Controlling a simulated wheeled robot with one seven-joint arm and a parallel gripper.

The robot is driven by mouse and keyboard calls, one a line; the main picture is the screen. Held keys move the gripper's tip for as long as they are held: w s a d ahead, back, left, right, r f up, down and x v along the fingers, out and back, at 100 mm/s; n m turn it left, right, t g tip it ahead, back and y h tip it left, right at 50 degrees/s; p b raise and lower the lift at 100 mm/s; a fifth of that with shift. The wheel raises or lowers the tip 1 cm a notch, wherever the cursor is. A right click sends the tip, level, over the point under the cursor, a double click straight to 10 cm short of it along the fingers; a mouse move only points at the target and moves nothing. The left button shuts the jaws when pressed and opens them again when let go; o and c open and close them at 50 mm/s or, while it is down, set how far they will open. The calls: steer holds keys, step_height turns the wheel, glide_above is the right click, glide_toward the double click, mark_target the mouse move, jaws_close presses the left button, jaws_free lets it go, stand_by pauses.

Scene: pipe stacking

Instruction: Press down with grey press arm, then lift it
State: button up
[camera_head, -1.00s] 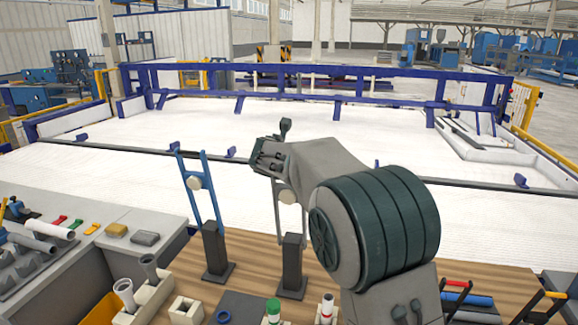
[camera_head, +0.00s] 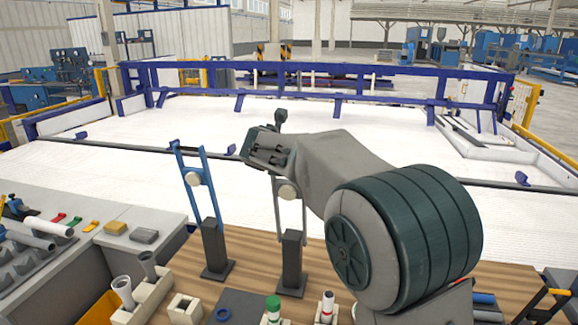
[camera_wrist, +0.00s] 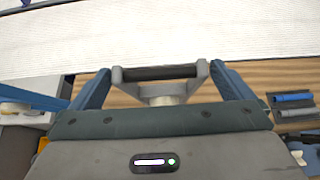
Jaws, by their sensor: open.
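The grey press arm (camera_head: 288,207) rises upright from a dark post on the wooden bench. Its top is hidden behind my gripper (camera_head: 262,148) in the head view. In the wrist view the dark handle bar of the grey press arm (camera_wrist: 160,72) lies between the two spread blue fingers of my gripper (camera_wrist: 162,78). The gripper is open around the bar, with a gap on each side. A pale round part sits below the bar. A blue press arm (camera_head: 193,172) stands raised on a similar post to the left.
A white floor lies beyond the bench.

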steer(key=b+v, duration=0.1)
steer(key=v, duration=0.7)
steer(key=shift+s+b, duration=0.3)
steer(key=shift+s, duration=0.05)
steer(key=s+d+f+m+g+b, duration=0.1)
steer(key=s+d+f+m+g, duration=0.1)
steer(key=s+d+f+m, duration=0.4)
steer(key=s+d+f+m+g+b, duration=0.1)
steer(key=s+d+f+m+g, duration=0.15)
steer(key=s+d+m, duration=0.55)
steer(key=s+d+f+m+g+y, duration=0.1)
steer(key=s+f+m, duration=0.6)
steer(key=s+m, duration=0.2)
steer(key=s+d+f+m+g+y+b, duration=0.1)
steer(key=s+d+f+m+g+y, duration=0.1)
steer(key=s+f+m, duration=0.5)
steer(key=s+m, duration=0.2)
steer(key=m, duration=0.1)
steer(key=shift+d, duration=0.3)
